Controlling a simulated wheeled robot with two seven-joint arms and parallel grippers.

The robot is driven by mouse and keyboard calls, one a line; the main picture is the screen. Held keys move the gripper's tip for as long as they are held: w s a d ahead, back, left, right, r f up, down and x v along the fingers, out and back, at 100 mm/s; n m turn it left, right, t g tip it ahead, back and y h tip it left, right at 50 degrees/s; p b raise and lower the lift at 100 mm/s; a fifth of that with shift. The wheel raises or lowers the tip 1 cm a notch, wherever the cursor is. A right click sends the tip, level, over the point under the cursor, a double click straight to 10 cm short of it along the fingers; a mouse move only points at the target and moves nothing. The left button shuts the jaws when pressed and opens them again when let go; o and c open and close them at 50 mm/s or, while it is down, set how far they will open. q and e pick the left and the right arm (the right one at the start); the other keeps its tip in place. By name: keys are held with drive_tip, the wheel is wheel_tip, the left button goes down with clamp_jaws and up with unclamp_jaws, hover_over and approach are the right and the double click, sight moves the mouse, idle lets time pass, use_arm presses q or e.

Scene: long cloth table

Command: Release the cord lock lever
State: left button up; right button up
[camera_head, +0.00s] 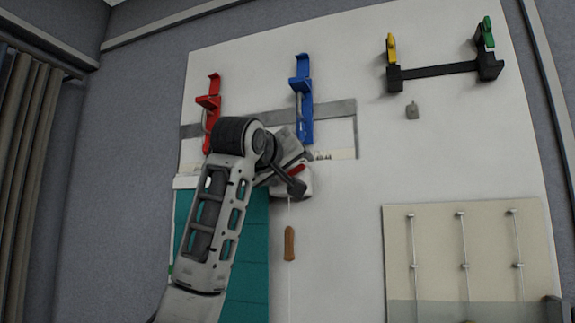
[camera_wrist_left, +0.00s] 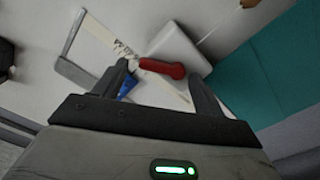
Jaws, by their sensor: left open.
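The cord lock is a white housing (camera_head: 304,182) on the wall board, right of the teal blind's top. It also shows in the left wrist view (camera_wrist_left: 188,42). Its red lever (camera_wrist_left: 162,68) lies between the two open fingers of my left gripper (camera_wrist_left: 160,78). I cannot tell whether either finger touches it. In the head view, my left gripper (camera_head: 294,185) partly covers the housing, and a little of the red lever (camera_head: 298,169) shows. A thin cord with a wooden pull (camera_head: 289,243) hangs below. My right gripper is not in view.
A red bracket (camera_head: 211,104) and a blue bracket (camera_head: 302,100) stand above on a grey strip. The teal blind (camera_head: 252,250) is partly behind my arm. A black bar (camera_head: 438,70) with yellow and green clips and a beige panel (camera_head: 440,245) are to the right.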

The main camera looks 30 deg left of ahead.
use_arm(q)
drive_tip(key=c, duration=1)
drive_tip(key=shift+d+f+m, duration=0.15)
drive_tip(key=shift+f+m, duration=0.05)
drive_tip(key=shift+m, duration=1)
drive_tip(key=o, duration=1)
